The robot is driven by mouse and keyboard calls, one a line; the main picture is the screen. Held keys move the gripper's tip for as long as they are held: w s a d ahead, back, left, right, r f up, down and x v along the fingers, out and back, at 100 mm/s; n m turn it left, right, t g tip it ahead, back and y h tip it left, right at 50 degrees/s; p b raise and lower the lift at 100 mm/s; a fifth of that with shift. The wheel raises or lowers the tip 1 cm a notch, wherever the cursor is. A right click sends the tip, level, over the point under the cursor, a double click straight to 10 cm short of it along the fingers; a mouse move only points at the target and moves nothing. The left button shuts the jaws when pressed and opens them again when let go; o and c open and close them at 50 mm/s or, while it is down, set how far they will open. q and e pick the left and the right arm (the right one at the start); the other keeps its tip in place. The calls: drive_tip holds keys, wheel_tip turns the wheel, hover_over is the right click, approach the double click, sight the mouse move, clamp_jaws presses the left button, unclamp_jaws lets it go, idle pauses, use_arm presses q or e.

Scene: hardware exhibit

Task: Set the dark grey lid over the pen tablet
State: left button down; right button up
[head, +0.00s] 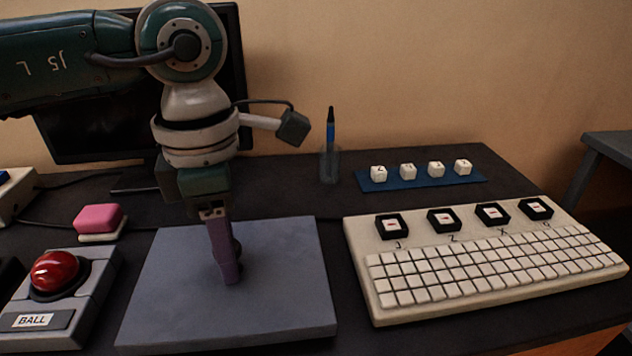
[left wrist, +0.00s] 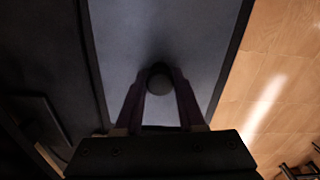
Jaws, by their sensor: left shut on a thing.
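A flat blue-grey slab (head: 170,295), which I take to be the dark grey lid, lies at the front centre-left of the desk. It also shows in the left wrist view (left wrist: 130,35). A round dark knob (left wrist: 158,78) stands at its middle. My left gripper (head: 231,272) points straight down with its purple fingers shut on the knob, one on each side in the left wrist view (left wrist: 158,98). No pen tablet shows apart from this slab; anything under it is hidden. I cannot tell whether the slab touches the desk. My right gripper is out of view.
A cream keyboard (head: 490,265) stands close on the right. A red button box (head: 85,305) and a pink block (head: 98,218) are on the left. Behind are a pen cup (head: 330,168), a blue strip (head: 420,183) with white keycaps and a dark monitor (head: 90,125).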

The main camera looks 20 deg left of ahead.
use_arm(q)
drive_tip(key=shift+f+b, duration=0.4)
drive_tip(key=shift+f, duration=0.1)
unclamp_jaws()
idle(0.8)
drive_tip(key=shift+r, duration=0.1)
drive_tip(key=shift+r+p, duration=2.9)
drive_tip(key=shift+r, duration=0.6)
